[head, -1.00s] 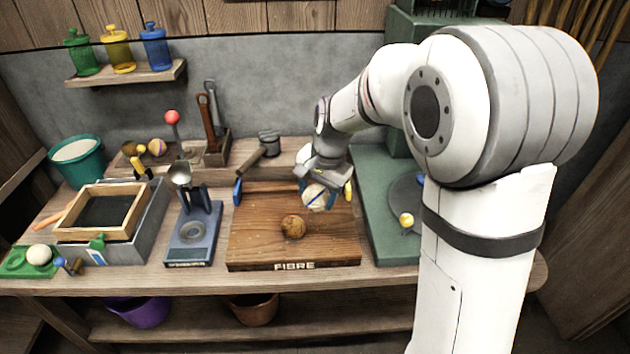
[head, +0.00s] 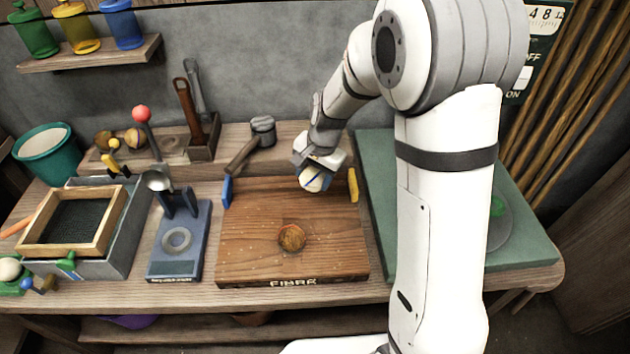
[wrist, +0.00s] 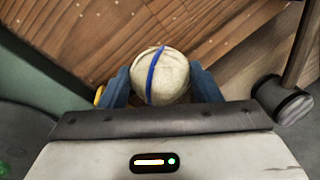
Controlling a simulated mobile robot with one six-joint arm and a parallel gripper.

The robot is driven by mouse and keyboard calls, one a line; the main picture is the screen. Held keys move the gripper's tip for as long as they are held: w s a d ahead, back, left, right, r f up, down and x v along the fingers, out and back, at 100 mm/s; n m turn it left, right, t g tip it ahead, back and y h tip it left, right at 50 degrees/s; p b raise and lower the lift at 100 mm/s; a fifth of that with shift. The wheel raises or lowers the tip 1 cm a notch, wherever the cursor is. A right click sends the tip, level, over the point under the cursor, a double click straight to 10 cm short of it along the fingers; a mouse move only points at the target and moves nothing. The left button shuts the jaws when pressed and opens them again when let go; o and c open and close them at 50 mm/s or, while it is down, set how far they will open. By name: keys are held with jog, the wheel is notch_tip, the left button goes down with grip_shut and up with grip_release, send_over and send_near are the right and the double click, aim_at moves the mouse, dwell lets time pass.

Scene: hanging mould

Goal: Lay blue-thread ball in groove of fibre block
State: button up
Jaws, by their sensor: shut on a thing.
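The cream ball with a blue thread (head: 313,180) is held in my gripper (head: 311,177) over the back right part of the fibre block. In the wrist view the ball (wrist: 165,77) sits between my two blue fingers, its blue thread running across it. The fibre block (head: 250,262) is a brown wooden slab marked FIBRE at its front. It also shows in the wrist view (wrist: 110,40). A round brown shape (head: 292,237) is near its front middle; I cannot tell whether it is a ball or a hollow. No groove is clearly visible.
A blue peg (head: 227,191) and a yellow peg (head: 353,185) stand at the block's back sides. A mallet (head: 252,145) lies behind. A blue-grey stand (head: 178,245) is left, a green plate (head: 375,165) right. The block's left half is clear.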

aim_at(314, 189)
notch_tip(314, 189, down, 5)
jog(key=shift+f, duration=0.1)
jog(key=w, duration=0.4)
jog(key=shift+f, duration=0.4)
jog(key=shift+s+f, duration=0.1)
jog(key=shift+f, duration=0.1)
jog(key=shift+f, duration=0.3)
jog(key=o, duration=1)
